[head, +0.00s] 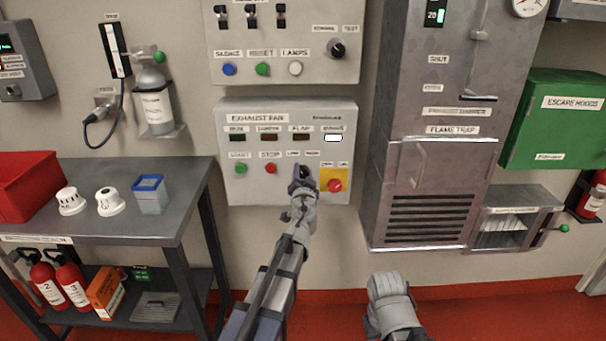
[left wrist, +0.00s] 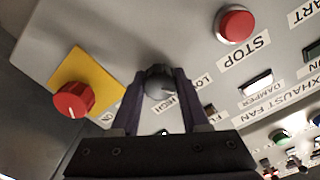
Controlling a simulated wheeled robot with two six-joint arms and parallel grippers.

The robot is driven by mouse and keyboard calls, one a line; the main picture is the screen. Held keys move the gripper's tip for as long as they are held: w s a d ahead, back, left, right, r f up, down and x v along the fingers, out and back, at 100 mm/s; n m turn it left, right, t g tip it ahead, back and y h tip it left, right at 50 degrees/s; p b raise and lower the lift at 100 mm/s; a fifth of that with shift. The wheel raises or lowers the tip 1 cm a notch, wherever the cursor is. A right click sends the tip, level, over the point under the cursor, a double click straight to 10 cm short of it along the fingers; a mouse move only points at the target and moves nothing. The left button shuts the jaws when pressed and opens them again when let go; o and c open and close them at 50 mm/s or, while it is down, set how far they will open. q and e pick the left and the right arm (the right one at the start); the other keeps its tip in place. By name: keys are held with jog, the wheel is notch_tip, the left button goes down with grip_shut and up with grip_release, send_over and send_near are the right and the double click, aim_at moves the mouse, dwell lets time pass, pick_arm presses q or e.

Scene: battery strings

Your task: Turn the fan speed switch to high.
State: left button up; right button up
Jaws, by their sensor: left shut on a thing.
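The exhaust fan panel (head: 240,195) is on the wall in the middle of the head view. Its dark round speed knob (left wrist: 158,80) sits between the red stop button (left wrist: 236,24) and a red knob on a yellow plate (left wrist: 75,98) in the left wrist view. LOW and HIGH labels are beside it. My left gripper (head: 302,174) reaches up to the panel and is shut on this knob, one dark finger on each side. The fingers partly cover the knob, and I cannot tell clearly where it points. My right gripper's fingers do not show.
The red knob on the yellow plate (head: 334,185) is close to the right of my left gripper. The red stop button (head: 271,169) and green start button (head: 240,169) are on its left. A grey cabinet (head: 375,120) stands out at right, a steel table (head: 150,222) at left.

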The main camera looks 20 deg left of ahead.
pick_arm(q)
grip_shut()
jog(key=m, duration=0.5)
jog(key=shift+m, duration=0.4)
jog(key=m, duration=0.5)
jog(key=shift+m, duration=0.7)
jog(key=o, duration=0.8)
grip_release()
jog(key=shift+s, duration=0.1)
